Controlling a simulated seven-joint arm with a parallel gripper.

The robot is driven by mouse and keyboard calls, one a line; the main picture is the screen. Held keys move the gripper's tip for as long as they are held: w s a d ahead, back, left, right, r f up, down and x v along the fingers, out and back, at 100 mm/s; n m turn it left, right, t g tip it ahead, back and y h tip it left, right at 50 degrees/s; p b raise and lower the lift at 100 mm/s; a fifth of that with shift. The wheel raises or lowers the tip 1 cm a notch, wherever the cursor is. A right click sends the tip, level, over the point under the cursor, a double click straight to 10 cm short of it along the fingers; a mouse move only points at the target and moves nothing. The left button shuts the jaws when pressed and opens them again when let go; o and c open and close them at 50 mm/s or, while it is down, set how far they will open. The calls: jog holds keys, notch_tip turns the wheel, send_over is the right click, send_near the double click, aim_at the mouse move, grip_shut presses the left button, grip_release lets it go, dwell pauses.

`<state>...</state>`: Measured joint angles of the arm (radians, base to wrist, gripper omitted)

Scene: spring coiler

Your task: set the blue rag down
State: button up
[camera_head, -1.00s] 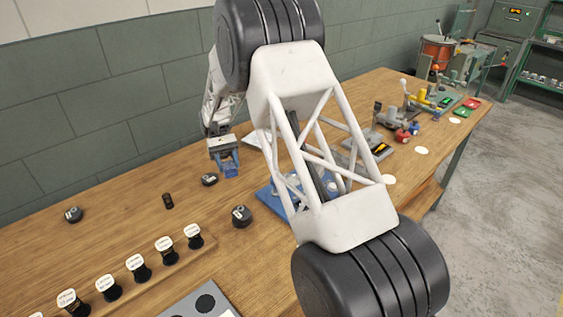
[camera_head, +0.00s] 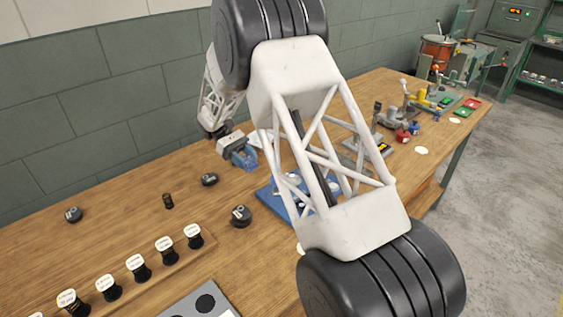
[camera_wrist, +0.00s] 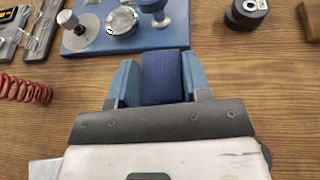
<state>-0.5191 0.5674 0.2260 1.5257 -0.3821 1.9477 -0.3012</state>
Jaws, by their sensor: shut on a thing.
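My gripper (camera_head: 242,155) is over the wooden bench at its back, left of the blue plate. Its blue fingers are shut on the blue rag (camera_wrist: 161,78), a dark blue folded piece that fills the space between them in the wrist view. In the head view the rag (camera_head: 249,160) is a small blue patch at the fingertips. I cannot tell whether the rag touches the bench.
The blue plate (camera_wrist: 84,38) with metal fittings lies just beyond the fingers. A red spring (camera_wrist: 24,90) lies on the bench (camera_head: 120,228). A black round weight (camera_wrist: 247,10) and another (camera_head: 241,215) stand nearby.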

jog(key=w+d+r+n+t+y, duration=0.1)
jog(key=w+d+r+n+t, duration=0.9)
jog(key=n+t, duration=0.75)
jog(key=shift+m+t, duration=0.25)
jog(key=shift+m, duration=0.2)
jog(key=shift+w+d+f, duration=0.15)
jog(key=shift+f, duration=1.35)
jog(key=shift+w+d+f, duration=0.1)
jog(key=shift+d+f, duration=0.05)
jog(key=shift+f, duration=1.3)
jog(key=shift+f, duration=3.1)
jog(key=shift+f, duration=1.9)
